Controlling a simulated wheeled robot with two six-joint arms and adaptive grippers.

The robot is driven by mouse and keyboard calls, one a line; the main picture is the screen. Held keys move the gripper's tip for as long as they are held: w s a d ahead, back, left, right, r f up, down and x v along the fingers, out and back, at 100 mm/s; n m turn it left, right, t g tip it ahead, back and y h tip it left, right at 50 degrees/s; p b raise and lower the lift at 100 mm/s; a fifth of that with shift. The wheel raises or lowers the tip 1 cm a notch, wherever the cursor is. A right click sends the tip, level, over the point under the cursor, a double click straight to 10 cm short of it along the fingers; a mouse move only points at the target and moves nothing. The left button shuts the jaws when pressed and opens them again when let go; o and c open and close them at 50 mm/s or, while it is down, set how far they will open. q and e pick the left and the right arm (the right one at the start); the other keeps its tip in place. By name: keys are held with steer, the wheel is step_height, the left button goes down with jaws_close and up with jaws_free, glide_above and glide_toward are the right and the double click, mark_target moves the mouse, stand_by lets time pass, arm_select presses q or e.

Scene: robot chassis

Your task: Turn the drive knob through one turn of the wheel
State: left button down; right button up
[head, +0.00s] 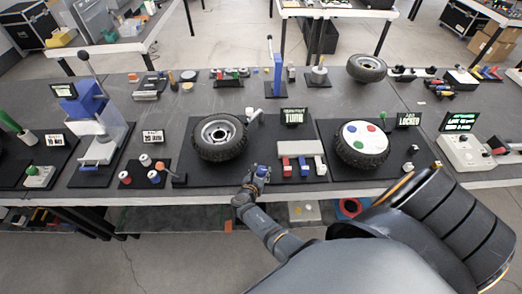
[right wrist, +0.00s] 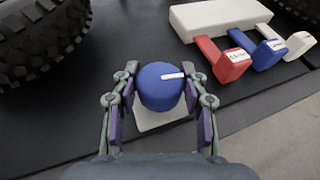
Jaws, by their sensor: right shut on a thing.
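The drive knob (right wrist: 160,87) is a blue round knob with a white pointer mark, on a pale square base (right wrist: 152,118) in the right wrist view. The pointer points to the right there. My right gripper (right wrist: 161,92) is shut on it, one finger on each side. In the head view the blue knob (head: 262,171) shows at the tip of my right gripper (head: 257,174), at the mat's front edge. The wheel (head: 220,137), a black tyre with a grey rim, lies just behind and left of the knob. My left gripper is not in view.
A white block with red, blue and white levers (head: 301,148) stands right of the knob. A sign reading TURN (head: 292,117) stands behind it. A second wheel (head: 362,143) with coloured discs lies further right. Small knobs (head: 153,175) stand left.

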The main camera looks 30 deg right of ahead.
steer(key=shift+w+m+g+h+b, duration=0.1)
steer(key=shift+m+g+h+b, duration=0.6)
steer(key=shift+m+g+b, duration=0.4)
steer(key=shift+r, duration=0.1)
steer(key=o, duration=1.2)
steer(key=shift+c, duration=0.2)
steer(key=shift+g, duration=0.3)
